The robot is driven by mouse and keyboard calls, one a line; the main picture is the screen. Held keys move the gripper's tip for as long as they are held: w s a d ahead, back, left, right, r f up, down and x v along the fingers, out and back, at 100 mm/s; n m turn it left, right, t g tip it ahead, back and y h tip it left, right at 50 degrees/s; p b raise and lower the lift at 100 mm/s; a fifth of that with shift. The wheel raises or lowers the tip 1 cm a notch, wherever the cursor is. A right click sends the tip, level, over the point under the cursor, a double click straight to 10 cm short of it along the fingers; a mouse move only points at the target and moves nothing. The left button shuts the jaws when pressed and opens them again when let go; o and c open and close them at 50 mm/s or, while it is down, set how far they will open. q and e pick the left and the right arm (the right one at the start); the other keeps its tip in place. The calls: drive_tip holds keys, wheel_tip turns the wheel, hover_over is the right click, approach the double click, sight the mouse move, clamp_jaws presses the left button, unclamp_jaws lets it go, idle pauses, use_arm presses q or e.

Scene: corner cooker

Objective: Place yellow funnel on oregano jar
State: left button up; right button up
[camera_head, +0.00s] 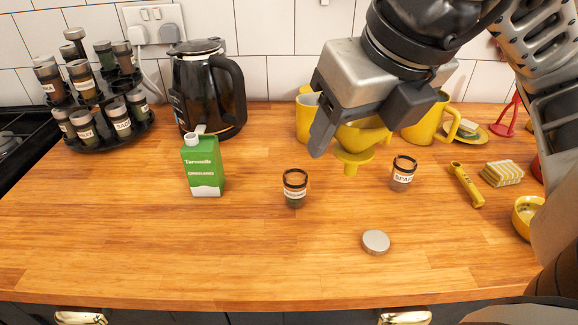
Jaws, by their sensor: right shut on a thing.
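My right gripper (352,122) is shut on the yellow funnel (352,158) and holds it above the counter, spout down. One finger hangs to the left of the funnel's bowl, and the gripper hides part of the bowl. A small open jar (295,188) with dark green content and a white label stands upright on the counter, to the left of and nearer than the funnel; its label is too small to read surely, but looks like the oregano jar. The funnel is apart from the jar. My left gripper is not in view.
A second open jar (402,174) stands right of the funnel, and a silver lid (375,242) lies in front. A black kettle (208,90) and a spice rack (95,95) stand at back left. Yellow mugs (306,116), a sponge (502,173) and a yellow-handled tool (466,184) are around. The front left counter is clear.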

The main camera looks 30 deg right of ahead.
drive_tip(key=shift+w+d+m, duration=0.1)
drive_tip(key=shift+w+m, duration=0.2)
drive_tip(key=shift+w, duration=0.1)
drive_tip(key=w+f, duration=0.4)
drive_tip(key=w+d+f, duration=0.1)
drive_tip(key=w+f, duration=0.8)
drive_tip(key=shift+d+b, duration=0.4)
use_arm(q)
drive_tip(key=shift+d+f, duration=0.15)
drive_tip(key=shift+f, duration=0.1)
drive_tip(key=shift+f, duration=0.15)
use_arm(e)
drive_tip(key=shift+f+b, duration=0.35)
drive_tip(key=shift+b, duration=0.15)
drive_tip(key=o, duration=0.9)
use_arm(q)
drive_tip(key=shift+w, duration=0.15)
use_arm(e)
drive_tip(key=shift+o, duration=0.2)
